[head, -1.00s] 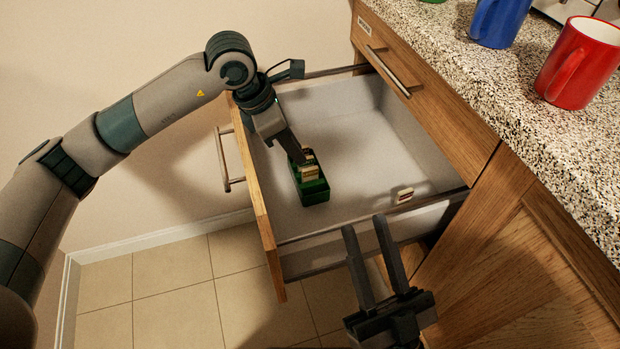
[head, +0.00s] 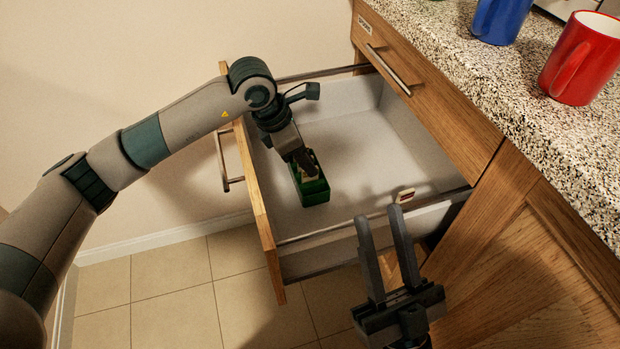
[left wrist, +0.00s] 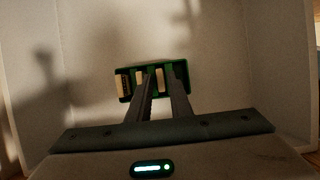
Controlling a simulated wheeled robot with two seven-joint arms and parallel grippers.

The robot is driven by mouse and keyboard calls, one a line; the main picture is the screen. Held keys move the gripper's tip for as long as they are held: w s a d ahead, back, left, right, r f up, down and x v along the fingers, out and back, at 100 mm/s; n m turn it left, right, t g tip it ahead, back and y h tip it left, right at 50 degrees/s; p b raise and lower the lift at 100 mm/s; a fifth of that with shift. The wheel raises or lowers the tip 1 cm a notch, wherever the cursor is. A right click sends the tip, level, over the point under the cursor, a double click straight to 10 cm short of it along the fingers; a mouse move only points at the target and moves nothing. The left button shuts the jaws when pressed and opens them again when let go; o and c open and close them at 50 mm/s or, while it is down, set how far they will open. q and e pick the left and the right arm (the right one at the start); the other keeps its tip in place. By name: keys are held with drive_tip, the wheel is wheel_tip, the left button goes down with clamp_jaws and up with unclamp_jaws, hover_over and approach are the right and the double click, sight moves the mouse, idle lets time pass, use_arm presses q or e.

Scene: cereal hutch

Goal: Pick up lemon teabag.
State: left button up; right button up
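A green tea box (head: 314,192) sits on the floor of the open drawer, and it also shows in the left wrist view (left wrist: 126,97). It holds several pale teabags in slots. One teabag (left wrist: 122,85) stands at the box's left end. Another teabag (left wrist: 161,79) shows between my left fingertips. I cannot read which one is lemon. My left gripper (head: 310,172) points down into the box with its fingers parted; I cannot tell whether they touch a teabag. My right gripper (head: 378,220) is open and empty in front of the drawer.
A small red-and-white packet (head: 404,196) lies at the drawer's right side. The drawer's wooden front (head: 252,190) stands left of the box. The counter (head: 510,95) at right holds a red mug (head: 578,62) and a blue mug (head: 499,20). Most of the drawer floor is bare.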

use_arm(q)
drive_tip(key=shift+x, duration=0.8)
use_arm(e)
drive_tip(key=shift+w+d+r+t, duration=0.15)
drive_tip(key=shift+d+r+t, duration=0.1)
drive_tip(key=shift+r+t, duration=0.35)
drive_tip(key=shift+f, duration=0.1)
use_arm(q)
drive_tip(key=shift+c, duration=0.4)
clamp_jaws()
drive_tip(key=shift+r, duration=0.15)
